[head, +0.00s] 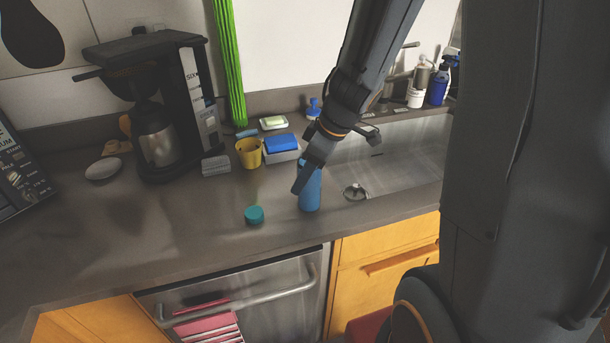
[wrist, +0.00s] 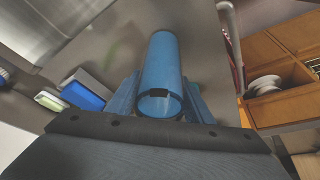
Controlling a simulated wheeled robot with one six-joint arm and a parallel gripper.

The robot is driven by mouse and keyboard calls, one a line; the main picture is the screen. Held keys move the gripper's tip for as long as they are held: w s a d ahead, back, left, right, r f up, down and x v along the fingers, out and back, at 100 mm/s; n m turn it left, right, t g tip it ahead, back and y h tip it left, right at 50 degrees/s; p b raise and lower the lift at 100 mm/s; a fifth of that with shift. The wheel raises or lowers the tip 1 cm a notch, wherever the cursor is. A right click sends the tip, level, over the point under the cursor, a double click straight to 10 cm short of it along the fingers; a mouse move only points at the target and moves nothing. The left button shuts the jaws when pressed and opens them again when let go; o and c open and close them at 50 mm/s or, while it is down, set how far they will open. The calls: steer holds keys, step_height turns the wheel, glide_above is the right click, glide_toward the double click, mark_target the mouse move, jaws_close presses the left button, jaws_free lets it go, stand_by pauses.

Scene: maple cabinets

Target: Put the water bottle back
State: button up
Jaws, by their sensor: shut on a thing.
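The blue water bottle (head: 310,190) is upright at the counter's front part, left of the sink. My gripper (head: 307,178) comes down from above and is shut on its upper part. In the wrist view the bottle (wrist: 161,70) lies between my two blue-looking fingers, with its open round mouth toward the camera. My gripper (wrist: 158,100) has one finger on each side of it. Whether the bottle's base touches the counter, I cannot tell for sure.
A teal round lid-like piece (head: 254,214) lies on the counter (head: 150,225) left of the bottle. A yellow cup (head: 249,153), a blue sponge-like block (head: 281,142) and a coffee maker (head: 155,105) stand behind. The sink (head: 400,155) is to the right. The front-left counter is clear.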

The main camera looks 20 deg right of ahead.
steer(key=o, duration=1.6)
steer(key=shift+f, duration=0.15)
steer(key=shift+c, duration=0.2)
steer(key=p+v, duration=0.1)
steer(key=v, duration=1.1)
